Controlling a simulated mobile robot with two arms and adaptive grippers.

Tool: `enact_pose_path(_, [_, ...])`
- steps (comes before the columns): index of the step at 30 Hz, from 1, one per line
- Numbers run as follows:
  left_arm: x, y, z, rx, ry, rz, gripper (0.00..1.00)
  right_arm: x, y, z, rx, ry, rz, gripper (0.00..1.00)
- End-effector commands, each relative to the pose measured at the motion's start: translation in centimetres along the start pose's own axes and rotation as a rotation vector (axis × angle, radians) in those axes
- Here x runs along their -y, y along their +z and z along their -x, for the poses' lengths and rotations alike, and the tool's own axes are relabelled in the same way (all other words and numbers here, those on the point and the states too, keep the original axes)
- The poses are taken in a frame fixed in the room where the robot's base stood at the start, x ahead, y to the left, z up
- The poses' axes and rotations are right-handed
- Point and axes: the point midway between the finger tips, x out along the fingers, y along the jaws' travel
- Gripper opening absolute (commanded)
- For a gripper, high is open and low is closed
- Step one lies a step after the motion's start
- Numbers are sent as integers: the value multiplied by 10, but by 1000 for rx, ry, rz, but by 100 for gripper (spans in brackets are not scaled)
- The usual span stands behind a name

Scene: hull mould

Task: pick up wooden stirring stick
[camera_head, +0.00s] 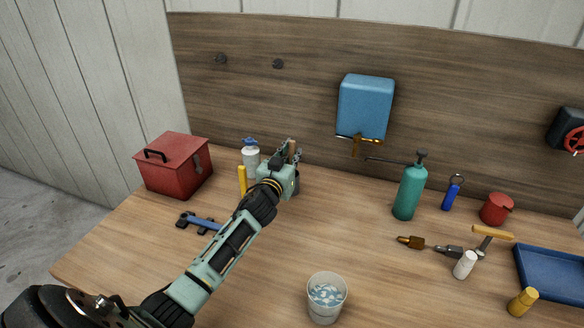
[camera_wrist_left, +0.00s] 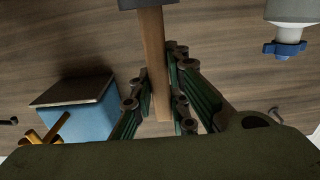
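The wooden stirring stick (camera_wrist_left: 155,60) runs between the two fingers of my left gripper in the left wrist view. Its top also shows in the head view (camera_head: 293,147), just above the gripper. My left gripper (camera_wrist_left: 155,85) is open around the stick; a narrow gap shows on the left finger's side, while the right finger is close to or against the stick. In the head view the left gripper (camera_head: 290,160) is at the back of the table, partly hiding a dark cup (camera_head: 297,184) around the stick's lower end. My right gripper is not in view.
A white bottle with a blue cap (camera_head: 250,157) and a yellow stick-like object (camera_head: 242,181) stand close left of the gripper. A red toolbox (camera_head: 173,166) is farther left. A blue dispenser (camera_head: 365,105) hangs on the back panel. A cup (camera_head: 325,308) stands in front.

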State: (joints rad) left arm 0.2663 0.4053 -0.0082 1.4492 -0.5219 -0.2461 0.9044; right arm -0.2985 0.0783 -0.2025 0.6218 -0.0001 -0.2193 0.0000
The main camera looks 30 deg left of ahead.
Motion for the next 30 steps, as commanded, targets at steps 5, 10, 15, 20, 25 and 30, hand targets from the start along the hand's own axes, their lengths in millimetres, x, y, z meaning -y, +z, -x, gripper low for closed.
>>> enact_pose_path(5, [0, 0, 0, 0, 0, 0, 1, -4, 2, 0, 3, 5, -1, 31])
enact_pose_path(10, [0, -2, 0, -1, 0, 0, 0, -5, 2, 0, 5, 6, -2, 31])
enact_pose_path(15, [1, -24, 0, -5, 0, -2, 0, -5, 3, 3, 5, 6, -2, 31])
enact_pose_path(20, [0, -57, 0, -6, 2, -3, 0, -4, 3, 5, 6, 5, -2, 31])
enact_pose_path(25, [0, -85, 0, -4, 1, -1, 0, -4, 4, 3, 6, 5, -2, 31])
enact_pose_path(30, [0, -98, 0, 0, 0, -1, 0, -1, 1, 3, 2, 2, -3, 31])
